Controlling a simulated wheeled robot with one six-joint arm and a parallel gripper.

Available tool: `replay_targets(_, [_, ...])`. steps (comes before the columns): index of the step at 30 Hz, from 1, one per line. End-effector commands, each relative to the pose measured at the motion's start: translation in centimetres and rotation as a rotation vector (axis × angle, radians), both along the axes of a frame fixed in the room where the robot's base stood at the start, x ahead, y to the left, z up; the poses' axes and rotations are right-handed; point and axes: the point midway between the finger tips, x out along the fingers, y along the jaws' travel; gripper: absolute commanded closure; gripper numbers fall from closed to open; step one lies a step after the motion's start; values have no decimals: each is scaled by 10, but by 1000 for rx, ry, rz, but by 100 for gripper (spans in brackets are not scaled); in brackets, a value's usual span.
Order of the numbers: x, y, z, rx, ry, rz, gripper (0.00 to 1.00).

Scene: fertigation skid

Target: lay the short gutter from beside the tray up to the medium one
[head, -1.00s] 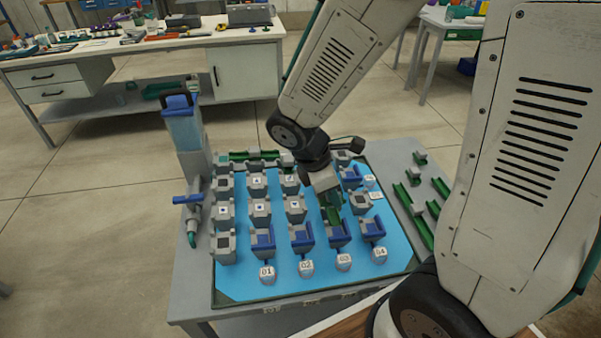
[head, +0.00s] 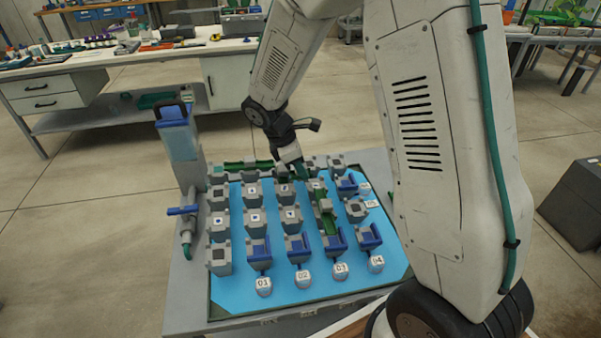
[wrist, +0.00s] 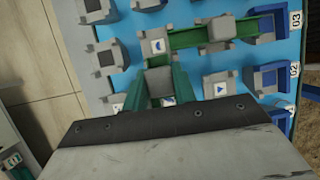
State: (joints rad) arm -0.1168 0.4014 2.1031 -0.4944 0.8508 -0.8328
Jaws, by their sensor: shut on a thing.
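My gripper (head: 301,168) is shut on the short gutter, a green channel (wrist: 181,84) with a grey block between its sides in the wrist view. It is over the back part of the blue tray (head: 240,300), close to the far end of the medium gutter. The medium gutter (head: 329,222) is green with a grey block on it and lies along the column above label 03. It also shows in the wrist view (wrist: 190,37). The dark gripper edge hides my fingertips there, and I cannot tell whether the two gutters touch.
Grey posts and blue-grey holders (head: 298,248) stand in rows on the tray. Another green gutter (head: 245,165) lies along its back edge. A blue-topped column (head: 176,130) stands at the left. My arm hides the right side of the table.

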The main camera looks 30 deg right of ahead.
Motion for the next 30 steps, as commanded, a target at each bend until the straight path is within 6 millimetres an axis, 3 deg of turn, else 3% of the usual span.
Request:
replay_targets(4, [0,0,-20,0,0,1,96])
replay_targets(26, [0,0,-33,1,-1,0,96])
replay_targets(27, [0,0,-33,1,-1,0,68])
replay_targets(29, [0,0,-33,1,-1,0,51])
replay_targets(30, [0,0,-33,1,-1,0,51])
